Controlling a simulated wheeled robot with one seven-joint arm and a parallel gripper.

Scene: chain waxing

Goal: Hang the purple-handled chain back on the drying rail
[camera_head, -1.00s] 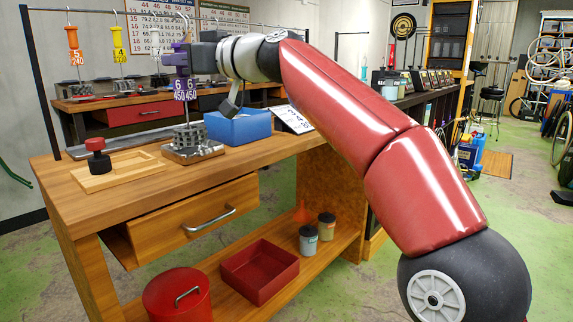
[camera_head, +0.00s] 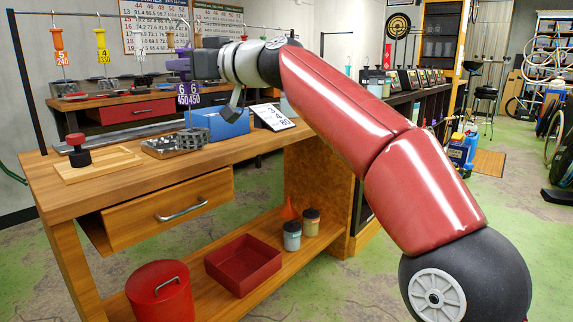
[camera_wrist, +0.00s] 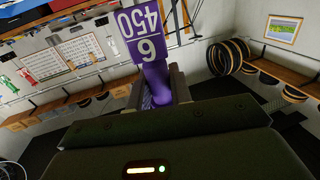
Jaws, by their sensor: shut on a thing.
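The purple handle (camera_head: 183,64) with its "6 450" tags (camera_head: 188,95) is between the jaws of my gripper (camera_head: 192,66), above the bench. The chain (camera_head: 192,138) hangs bunched below on a thin wire, near the metal tray and in front of the blue box. In the wrist view the purple handle (camera_wrist: 160,82) sits between my gripper's fingers (camera_wrist: 160,92), with the tag (camera_wrist: 140,32) beyond it. The drying rail (camera_head: 75,14) runs along the top left. An orange handle (camera_head: 58,39), a yellow handle (camera_head: 101,38) and a white handle (camera_head: 139,40) hang from it.
A dark post (camera_head: 25,85) stands at the bench's left.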

